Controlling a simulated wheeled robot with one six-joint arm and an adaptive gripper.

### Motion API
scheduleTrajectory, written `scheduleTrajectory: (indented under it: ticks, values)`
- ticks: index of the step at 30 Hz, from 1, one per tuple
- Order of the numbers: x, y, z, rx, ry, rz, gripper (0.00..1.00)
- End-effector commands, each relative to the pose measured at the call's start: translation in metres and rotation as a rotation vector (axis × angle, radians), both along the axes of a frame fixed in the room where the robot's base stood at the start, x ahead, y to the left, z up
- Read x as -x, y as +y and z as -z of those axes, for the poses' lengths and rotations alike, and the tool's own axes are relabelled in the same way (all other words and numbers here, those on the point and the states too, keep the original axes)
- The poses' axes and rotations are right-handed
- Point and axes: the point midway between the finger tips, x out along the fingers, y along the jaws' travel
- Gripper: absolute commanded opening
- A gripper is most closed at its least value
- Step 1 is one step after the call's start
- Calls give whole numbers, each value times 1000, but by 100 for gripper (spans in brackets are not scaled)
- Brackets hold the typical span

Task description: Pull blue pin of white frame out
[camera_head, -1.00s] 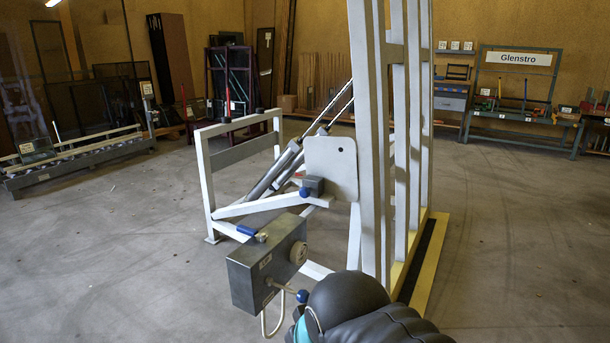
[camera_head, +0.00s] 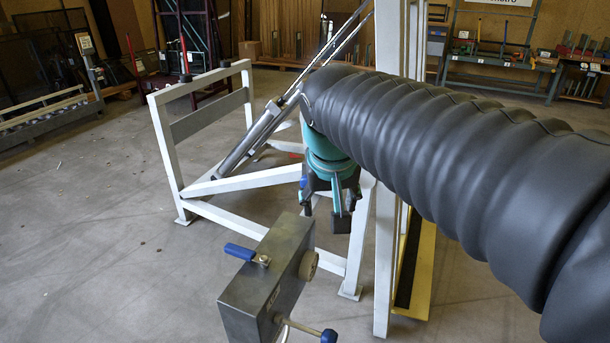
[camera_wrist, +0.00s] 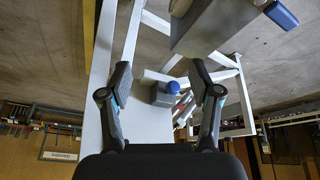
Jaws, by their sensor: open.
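The blue pin shows in the wrist view as a round blue knob (camera_wrist: 173,87) on a small dark grey block, against a pale plate of the white frame (camera_wrist: 101,60). In the head view my gripper and arm cover most of that spot; only a blue bit (camera_head: 303,182) shows beside the gripper. My gripper (camera_head: 326,212) points down beside the white frame (camera_head: 240,181). In the wrist view its two fingers (camera_wrist: 160,74) are apart and empty, with the knob in the gap between them in the picture. I cannot tell how far beyond the fingertips the knob is.
A grey control box (camera_head: 262,285) with a blue lever (camera_head: 240,252) and a blue-knobbed rod (camera_head: 328,336) stands close below my gripper. Tall white uprights (camera_head: 386,250) and a yellow base strip (camera_head: 421,285) are to its right.

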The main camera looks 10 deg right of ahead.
Motion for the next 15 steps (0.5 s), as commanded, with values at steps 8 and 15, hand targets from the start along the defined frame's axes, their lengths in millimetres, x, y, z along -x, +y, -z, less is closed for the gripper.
scheduleTrajectory:
  ticks: [8, 15]
  values:
    - [-97, 19, -37, 72, 39, 152, 63]
    - [-146, 35, -48, 116, 36, 250, 63]
